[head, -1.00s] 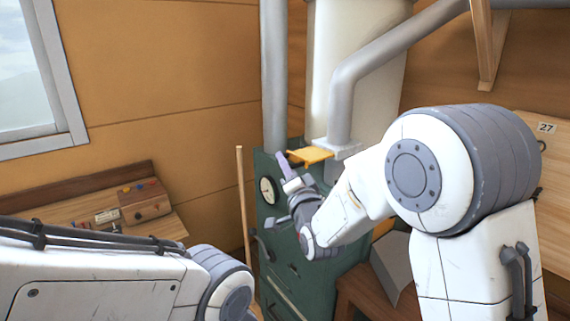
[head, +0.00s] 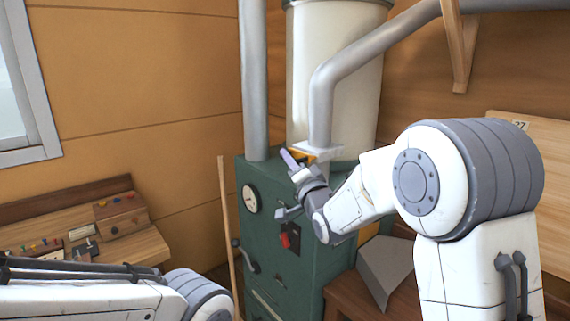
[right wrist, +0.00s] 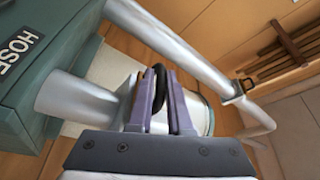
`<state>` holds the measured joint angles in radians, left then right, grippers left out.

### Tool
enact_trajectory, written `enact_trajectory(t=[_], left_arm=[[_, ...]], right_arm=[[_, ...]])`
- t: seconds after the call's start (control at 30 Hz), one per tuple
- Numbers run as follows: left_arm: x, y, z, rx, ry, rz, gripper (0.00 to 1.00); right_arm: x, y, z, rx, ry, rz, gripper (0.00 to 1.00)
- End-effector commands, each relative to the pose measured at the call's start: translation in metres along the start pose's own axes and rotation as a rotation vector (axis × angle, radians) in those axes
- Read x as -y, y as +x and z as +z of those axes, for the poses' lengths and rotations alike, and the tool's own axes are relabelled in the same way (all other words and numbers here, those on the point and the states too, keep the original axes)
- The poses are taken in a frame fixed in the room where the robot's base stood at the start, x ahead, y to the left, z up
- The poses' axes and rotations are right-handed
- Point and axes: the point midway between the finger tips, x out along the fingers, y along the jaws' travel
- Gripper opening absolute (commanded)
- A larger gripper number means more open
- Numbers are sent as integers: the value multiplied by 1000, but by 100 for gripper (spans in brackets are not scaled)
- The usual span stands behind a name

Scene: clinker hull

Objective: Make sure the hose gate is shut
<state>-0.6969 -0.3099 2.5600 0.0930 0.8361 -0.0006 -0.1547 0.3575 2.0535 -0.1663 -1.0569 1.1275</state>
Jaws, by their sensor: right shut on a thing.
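The hose gate shows as a yellow plate (head: 300,154) at the grey collar (head: 325,152) under the bent grey pipe, above the green cabinet. Only a short stretch of yellow shows outside the collar; my right gripper hides part of it. My right gripper (head: 291,164) is at the plate's near side. In the right wrist view its purple fingers (right wrist: 165,95) are shut on a black ring-like pull (right wrist: 159,88). The plate itself cannot be made out there. A "HOSE" label (right wrist: 20,52) is on the green box at left. My left gripper is out of view.
The green cabinet (head: 262,250) carries a round gauge (head: 251,198) and a red switch (head: 285,240). A wooden stick (head: 228,230) leans beside it. A bench with a control box (head: 120,215) stands at left. The bent pipe (head: 319,100) rises close to my right gripper.

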Motion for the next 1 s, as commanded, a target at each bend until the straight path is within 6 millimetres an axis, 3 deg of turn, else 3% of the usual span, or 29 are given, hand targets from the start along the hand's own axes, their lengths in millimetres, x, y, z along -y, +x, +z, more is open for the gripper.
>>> enact_trajectory(t=[0.03, 0.1, 0.13, 0.67, 0.77, 1.0], left_arm=[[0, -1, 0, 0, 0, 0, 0], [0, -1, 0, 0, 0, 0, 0], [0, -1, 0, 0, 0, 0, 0], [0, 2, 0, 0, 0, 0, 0], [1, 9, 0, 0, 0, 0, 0], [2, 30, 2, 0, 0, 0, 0]], right_arm=[[4, 2, -6, -15, 3, -10, 0], [4, 2, -6, -16, 3, -9, 36], [4, 2, -7, -16, 3, -9, 45], [0, -2, -2, -9, 2, -1, 45], [-1, -13, -2, -10, 2, -3, 45], [-1, -61, -1, -11, 2, -5, 45]])
